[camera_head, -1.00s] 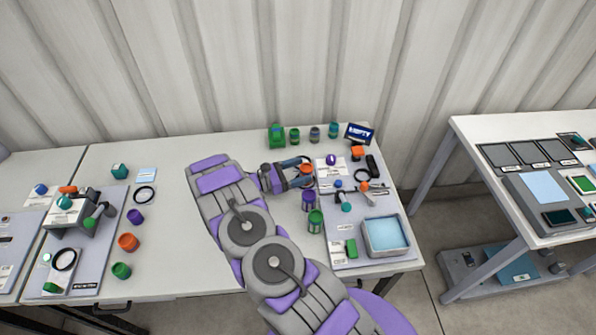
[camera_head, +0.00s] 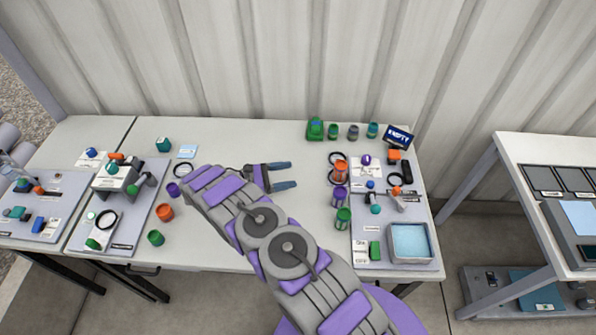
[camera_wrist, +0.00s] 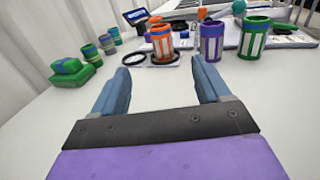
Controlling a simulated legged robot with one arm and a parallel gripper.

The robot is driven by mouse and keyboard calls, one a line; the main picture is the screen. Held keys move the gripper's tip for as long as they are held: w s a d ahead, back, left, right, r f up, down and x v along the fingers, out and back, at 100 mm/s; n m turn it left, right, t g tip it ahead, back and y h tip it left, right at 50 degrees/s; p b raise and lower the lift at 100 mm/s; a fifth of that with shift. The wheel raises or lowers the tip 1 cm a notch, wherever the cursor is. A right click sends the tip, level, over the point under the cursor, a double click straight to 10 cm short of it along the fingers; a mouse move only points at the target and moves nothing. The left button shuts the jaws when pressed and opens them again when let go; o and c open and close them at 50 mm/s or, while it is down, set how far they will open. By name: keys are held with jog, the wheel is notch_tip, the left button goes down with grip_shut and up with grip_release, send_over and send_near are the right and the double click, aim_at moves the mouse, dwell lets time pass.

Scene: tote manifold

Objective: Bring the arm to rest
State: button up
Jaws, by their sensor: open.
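My gripper (camera_head: 284,176) is open and empty, above the bare middle of the white table. My purple and grey arm reaches up to it from the bottom of the head view. In the wrist view my gripper's two blue fingers (camera_wrist: 163,88) stand wide apart with nothing between them. An orange canister (camera_head: 341,173) stands to the right of the fingertips, apart from them, and shows ahead in the wrist view (camera_wrist: 162,42). A purple canister (camera_head: 339,197) and a green canister (camera_head: 343,219) stand in front of it.
A board (camera_head: 365,255) with a blue-bottomed tray (camera_head: 410,261) lies at the table's right end. A green block (camera_head: 316,129), several small jars and an EMPTY sign (camera_head: 398,137) line the back. A fixture board (camera_head: 130,235) and loose cups are at left. The table's middle is clear.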

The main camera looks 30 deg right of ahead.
jog(key=shift+w+a, duration=0.2)
jog(key=shift+a, duration=0.3)
jog(key=s+r+m+g+y, duration=0.1)
jog(key=s+r+m+y, duration=0.3)
jog(key=s+r, duration=0.5)
jog(key=s+r+m+y, duration=0.3)
jog(key=s+r+y, duration=0.2)
jog(key=r, duration=0.8)
jog(key=s+a+r+m+t+y, duration=0.1)
jog(key=s+a, duration=0.3)
jog(key=s, duration=0.4)
jog(key=s+a+r+m+t+y, duration=0.2)
jog(key=s+a+r+m+y, duration=0.1)
jog(key=s, duration=0.6)
jog(key=s+a+r+m+t+y, duration=0.1)
jog(key=s+a+r+m+y, duration=0.1)
jog(key=s, duration=0.6)
jog(key=a+m+y, duration=0.1)
jog(key=a+y, duration=0.1)
jog(key=shift+s+a+m, duration=0.15)
jog(key=shift+a+m, duration=0.2)
jog(key=shift+m, duration=0.05)
